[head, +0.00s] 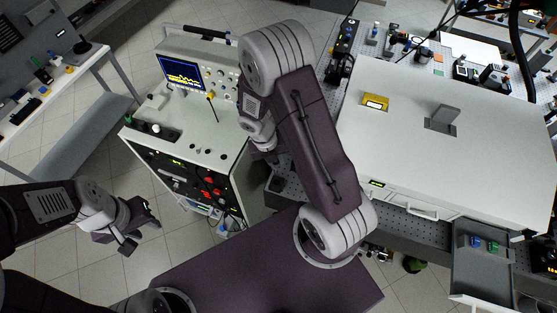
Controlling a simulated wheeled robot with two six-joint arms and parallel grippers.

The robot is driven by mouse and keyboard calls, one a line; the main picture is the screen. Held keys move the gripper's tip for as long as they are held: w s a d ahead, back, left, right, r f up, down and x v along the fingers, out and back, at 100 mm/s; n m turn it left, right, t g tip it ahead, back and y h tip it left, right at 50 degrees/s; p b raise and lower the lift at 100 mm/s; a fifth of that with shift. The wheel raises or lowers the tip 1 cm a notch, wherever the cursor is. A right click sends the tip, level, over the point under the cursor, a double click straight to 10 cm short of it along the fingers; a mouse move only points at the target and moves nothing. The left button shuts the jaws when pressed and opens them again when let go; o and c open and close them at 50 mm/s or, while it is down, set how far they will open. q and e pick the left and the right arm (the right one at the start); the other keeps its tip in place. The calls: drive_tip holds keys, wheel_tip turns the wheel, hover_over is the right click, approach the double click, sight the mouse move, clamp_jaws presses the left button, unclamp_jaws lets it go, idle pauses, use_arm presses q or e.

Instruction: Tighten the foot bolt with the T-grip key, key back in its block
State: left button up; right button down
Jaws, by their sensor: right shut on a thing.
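My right arm rises from the bottom middle, bends over at the top and reaches down to the optical table. My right gripper (272,178) is low at the table's left edge, partly covered by its own wrist and arm. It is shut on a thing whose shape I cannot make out. My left gripper (141,232) hangs at the lower left above the tiled floor, empty, with its fingers apart. I cannot make out the foot bolt, the T-grip key or its block; my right arm covers part of the table.
A white instrument cart (190,140) with an oscilloscope (183,73) stands left of my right arm. A large white enclosure (480,150) covers much of the optical table on the right. An open drawer (482,275) at the lower right holds small blue and green things.

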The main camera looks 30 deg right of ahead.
drive_tip(key=shift+a+b+x, duration=0.2)
drive_tip(key=shift+b+x, duration=0.6)
drive_tip(key=shift+x, duration=0.55)
drive_tip(key=shift+a+b+x, duration=0.15)
drive_tip(key=shift+b+x, duration=0.65)
drive_tip(key=shift+x, duration=0.6)
drive_tip(key=shift+d, duration=0.1)
drive_tip(key=shift+f+b, duration=0.5)
drive_tip(key=shift+f, duration=0.25)
drive_tip(key=shift+w+f+b, duration=0.1)
drive_tip(key=shift+f+b, duration=0.75)
drive_tip(key=shift+f, duration=0.25)
drive_tip(key=c, duration=1.2)
unclamp_jaws()
drive_tip(key=shift+r, duration=0.2)
